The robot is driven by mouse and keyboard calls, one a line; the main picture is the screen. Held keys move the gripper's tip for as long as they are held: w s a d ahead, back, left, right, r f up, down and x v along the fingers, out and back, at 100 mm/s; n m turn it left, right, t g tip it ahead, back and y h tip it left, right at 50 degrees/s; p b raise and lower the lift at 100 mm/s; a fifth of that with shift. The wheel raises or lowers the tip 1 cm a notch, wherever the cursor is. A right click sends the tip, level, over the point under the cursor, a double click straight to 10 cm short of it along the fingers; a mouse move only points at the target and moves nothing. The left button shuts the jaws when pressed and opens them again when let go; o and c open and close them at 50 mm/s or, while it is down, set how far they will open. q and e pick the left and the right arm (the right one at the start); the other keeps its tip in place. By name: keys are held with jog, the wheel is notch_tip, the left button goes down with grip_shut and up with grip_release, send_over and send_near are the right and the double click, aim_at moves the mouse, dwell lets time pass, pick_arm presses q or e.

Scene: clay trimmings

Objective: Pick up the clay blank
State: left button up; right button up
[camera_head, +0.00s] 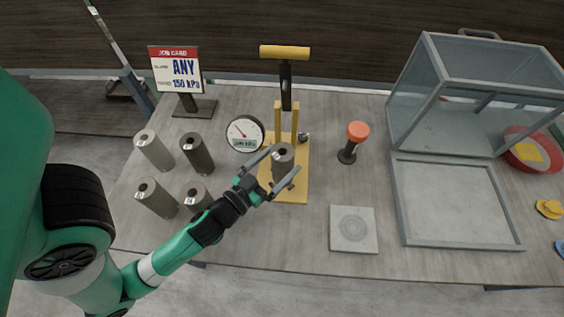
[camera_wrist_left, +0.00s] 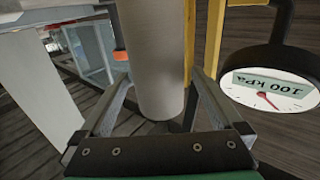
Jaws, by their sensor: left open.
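A dark grey clay blank (camera_head: 283,165) stands upright on the yellow press (camera_head: 297,190), under its plunger. It also shows as a grey cylinder in the left wrist view (camera_wrist_left: 157,60). My left gripper (camera_head: 284,160) is open, with one finger on each side of this blank. In the left wrist view the open fingers (camera_wrist_left: 160,80) flank the cylinder's end; I cannot tell whether either touches it. Several other clay blanks, light (camera_head: 155,150) and dark (camera_head: 197,154), stand on the table at the left. My right gripper is not in view.
A gauge (camera_head: 244,133) stands left of the press, a job card (camera_head: 176,70) behind. An orange-topped tool (camera_head: 357,132) stands to the right. A square slab (camera_head: 353,230), a grey tray (camera_head: 402,205) and a clear box (camera_head: 405,90) lie farther right.

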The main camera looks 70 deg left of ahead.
aim_at(291, 151)
pick_arm(q)
jog(key=x, duration=0.2)
jog(key=r+p+x, duration=0.1)
jog(key=x, duration=0.1)
jog(key=shift+w+p, duration=0.2)
jog(key=shift+p, duration=0.1)
jog(key=shift+a+f, duration=0.1)
jog(key=shift+f, duration=0.1)
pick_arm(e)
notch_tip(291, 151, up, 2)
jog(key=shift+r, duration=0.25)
pick_arm(q)
jog(key=shift+c, duration=0.3)
grip_shut()
